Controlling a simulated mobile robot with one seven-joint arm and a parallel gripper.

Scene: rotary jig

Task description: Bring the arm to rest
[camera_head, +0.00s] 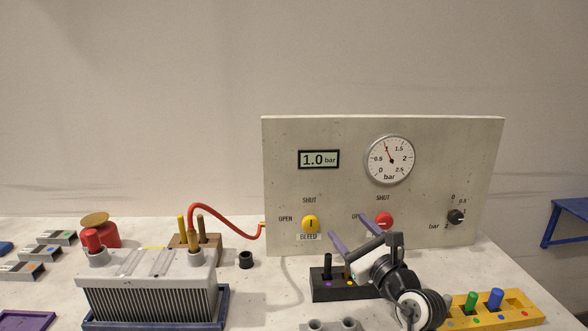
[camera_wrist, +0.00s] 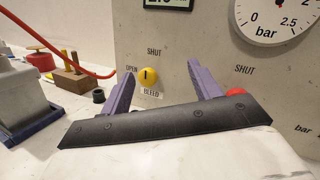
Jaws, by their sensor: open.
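My gripper (camera_head: 347,225) is in front of the grey panel (camera_head: 285,160), with its two purple fingers spread apart and nothing between them. In the wrist view, my gripper (camera_wrist: 161,69) points toward the panel, and the yellow BLEED knob (camera_wrist: 150,75) shows between the fingers, beyond them. The red knob (camera_wrist: 235,92) is partly hidden behind the right finger and the dark gripper body. In the head view, the yellow knob (camera_head: 310,224) is left of the fingers and the red knob (camera_head: 384,220) is just right of them. My gripper appears clear of both knobs.
Below my arm stand a black block with pegs (camera_head: 328,288) and a yellow block with pegs (camera_head: 520,317). A finned grey unit (camera_head: 150,295) sits in a blue tray at left, with a red hose (camera_head: 215,218) behind it.

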